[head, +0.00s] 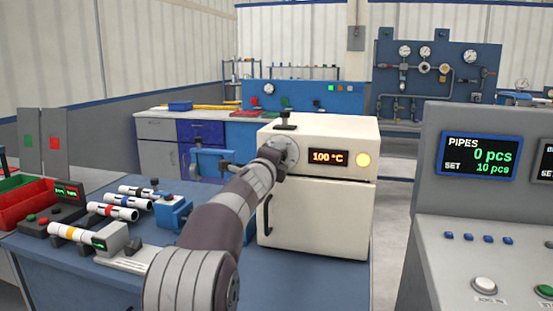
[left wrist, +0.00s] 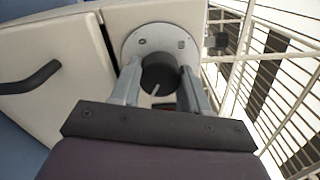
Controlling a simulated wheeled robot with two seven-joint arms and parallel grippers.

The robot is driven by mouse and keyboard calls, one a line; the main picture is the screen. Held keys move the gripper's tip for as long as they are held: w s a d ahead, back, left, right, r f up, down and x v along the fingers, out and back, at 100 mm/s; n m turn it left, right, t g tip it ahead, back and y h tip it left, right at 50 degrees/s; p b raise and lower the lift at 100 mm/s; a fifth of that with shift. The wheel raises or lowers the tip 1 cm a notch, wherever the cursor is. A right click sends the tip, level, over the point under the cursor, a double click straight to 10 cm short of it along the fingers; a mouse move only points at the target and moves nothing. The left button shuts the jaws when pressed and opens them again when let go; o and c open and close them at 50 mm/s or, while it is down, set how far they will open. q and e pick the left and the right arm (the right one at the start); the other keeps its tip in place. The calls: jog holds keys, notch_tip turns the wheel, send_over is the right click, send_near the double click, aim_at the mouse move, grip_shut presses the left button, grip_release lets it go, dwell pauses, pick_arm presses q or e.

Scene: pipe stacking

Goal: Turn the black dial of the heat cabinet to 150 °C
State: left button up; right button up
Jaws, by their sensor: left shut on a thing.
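The cream heat cabinet (head: 320,222) stands on the blue bench, and its door is closed. Its display (head: 328,157) reads 100 °C, with a lit yellow lamp (head: 363,160) to the right. My left gripper (head: 279,154) is at the round grey dial plate (head: 291,145) on the cabinet's upper left front. In the left wrist view the black dial (left wrist: 159,77) sits between my two fingers, which are shut on it; a pale mark shows on its face. In the head view my gripper hides the dial. My right gripper is not in view.
Left on the bench are several banded pipes (head: 112,210), a blue clamp-like block (head: 173,213) and red and green bins (head: 30,202). A grey console (head: 480,195) with a screen reading 0 pcs, set 10 pcs, stands right. The cabinet's black door handle (head: 267,214) is below my gripper.

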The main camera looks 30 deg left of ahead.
pick_arm(q)
jog(key=shift+a, duration=0.1)
jog(key=o, duration=1.1)
jog(key=shift+a, duration=0.1)
jog(key=shift+c, duration=0.2)
jog(key=b+v, duration=0.1)
jog(key=v, duration=1.1)
jog(key=shift+s+d+b, duration=0.2)
jog(key=shift+s+b, duration=0.1)
